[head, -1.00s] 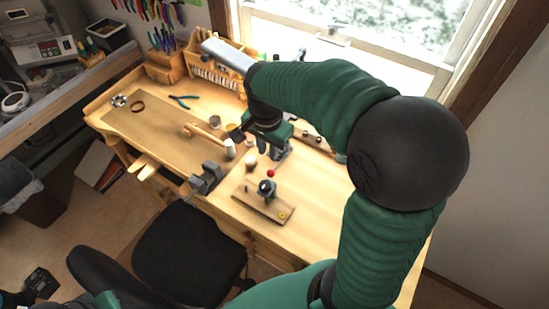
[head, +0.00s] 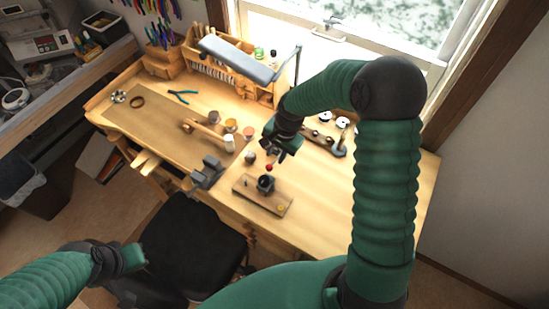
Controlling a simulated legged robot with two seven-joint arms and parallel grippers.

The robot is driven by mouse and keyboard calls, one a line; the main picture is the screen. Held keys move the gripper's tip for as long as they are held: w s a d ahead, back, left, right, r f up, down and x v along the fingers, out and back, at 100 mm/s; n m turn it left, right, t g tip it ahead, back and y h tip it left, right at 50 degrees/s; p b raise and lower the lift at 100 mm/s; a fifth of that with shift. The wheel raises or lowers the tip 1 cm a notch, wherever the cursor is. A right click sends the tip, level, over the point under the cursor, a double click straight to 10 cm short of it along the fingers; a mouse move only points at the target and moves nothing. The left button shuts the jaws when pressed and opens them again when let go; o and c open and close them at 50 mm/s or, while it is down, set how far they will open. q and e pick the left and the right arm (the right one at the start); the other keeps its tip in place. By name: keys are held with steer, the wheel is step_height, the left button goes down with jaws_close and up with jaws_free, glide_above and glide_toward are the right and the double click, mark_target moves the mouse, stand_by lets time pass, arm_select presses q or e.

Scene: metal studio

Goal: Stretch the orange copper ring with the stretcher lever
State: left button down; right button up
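The stretcher (head: 265,185) is a small dark device on a wooden base board (head: 247,192) at the bench's front. Its lever ends in a red ball (head: 268,168). A small yellow-gold piece (head: 281,208) lies at the board's right end; I cannot tell what it is. A brown-orange ring (head: 138,101) lies at the bench's far left; I cannot tell if it is the copper ring. My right gripper (head: 278,153) points down just above and behind the red ball, its fingers apart, apparently empty. My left gripper (head: 137,257) is low at the left, off the bench, its fingers unclear against the dark chair.
A grey vise (head: 207,174) is on the bench's front edge, left of the stretcher. A mallet (head: 205,132) and small pots (head: 231,125) stand behind. A lamp (head: 240,60) overhangs the back. A black chair (head: 190,255) stands in front. The bench's right side is clear.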

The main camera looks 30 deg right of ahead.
mark_target(273, 162)
steer(key=f, duration=0.4)
steer(key=shift+w+a+f, duration=0.25)
steer(key=shift+w+f, duration=0.1)
steer(key=shift+c, duration=0.3)
jaws_close()
stand_by(0.8)
